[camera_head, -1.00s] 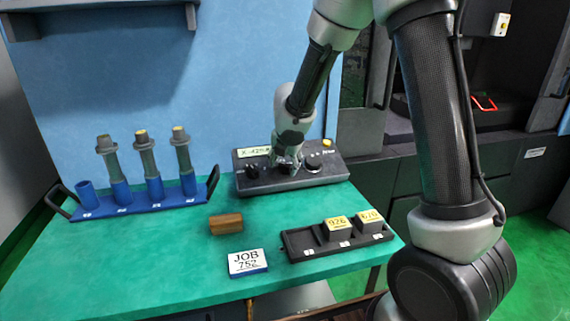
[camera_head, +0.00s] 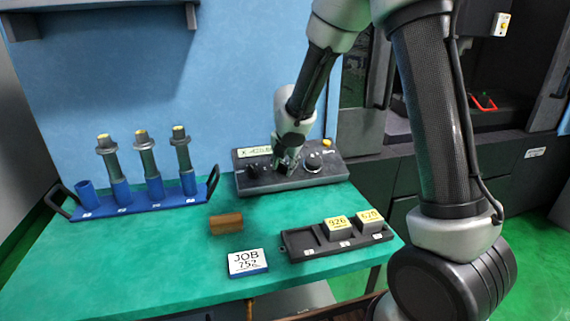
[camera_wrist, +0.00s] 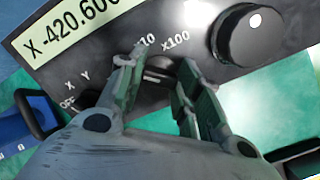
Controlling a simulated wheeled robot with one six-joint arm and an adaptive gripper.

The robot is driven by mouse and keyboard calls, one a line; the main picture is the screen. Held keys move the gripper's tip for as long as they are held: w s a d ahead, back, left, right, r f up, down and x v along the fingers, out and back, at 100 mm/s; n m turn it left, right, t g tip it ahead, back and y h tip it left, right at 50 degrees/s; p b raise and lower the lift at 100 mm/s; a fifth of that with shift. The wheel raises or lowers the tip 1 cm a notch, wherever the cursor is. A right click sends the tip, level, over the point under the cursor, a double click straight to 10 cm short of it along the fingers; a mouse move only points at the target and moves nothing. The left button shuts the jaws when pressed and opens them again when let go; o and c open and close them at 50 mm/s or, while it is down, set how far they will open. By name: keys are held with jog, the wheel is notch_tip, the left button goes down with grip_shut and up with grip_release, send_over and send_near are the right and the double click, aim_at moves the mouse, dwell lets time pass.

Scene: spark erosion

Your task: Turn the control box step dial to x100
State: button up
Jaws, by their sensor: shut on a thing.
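The black control box (camera_head: 325,176) sits at the back of the green table. Its step dial (camera_wrist: 160,72) is a dark knob in the wrist view, with the marks x10 and x100 printed behind it. My gripper (camera_wrist: 160,64) is shut on the step dial, one finger on each side. The fingers hide much of the dial and some of the scale, so I cannot tell which mark it points to. In the head view my gripper (camera_head: 287,165) comes down onto the middle of the box and hides the dial.
A large round knob (camera_wrist: 250,36) is right of my fingers; an OFF/X/Y selector is left. The display (camera_wrist: 75,32) reads X -420.600. A blue rack (camera_head: 140,203) with holders stands left. A black tray (camera_head: 300,248), brown cylinder (camera_head: 226,223) and JOB card (camera_head: 248,262) lie in front.

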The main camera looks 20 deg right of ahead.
jog(key=m, duration=0.5)
jog(key=shift+g, duration=0.3)
jog(key=m, duration=0.4)
jog(key=shift+m, duration=0.4)
jog(key=m, duration=0.4)
jog(key=shift+m+g, duration=0.3)
jog(key=shift+g, duration=0.1)
jog(key=m, duration=0.5)
jog(key=o, duration=1)
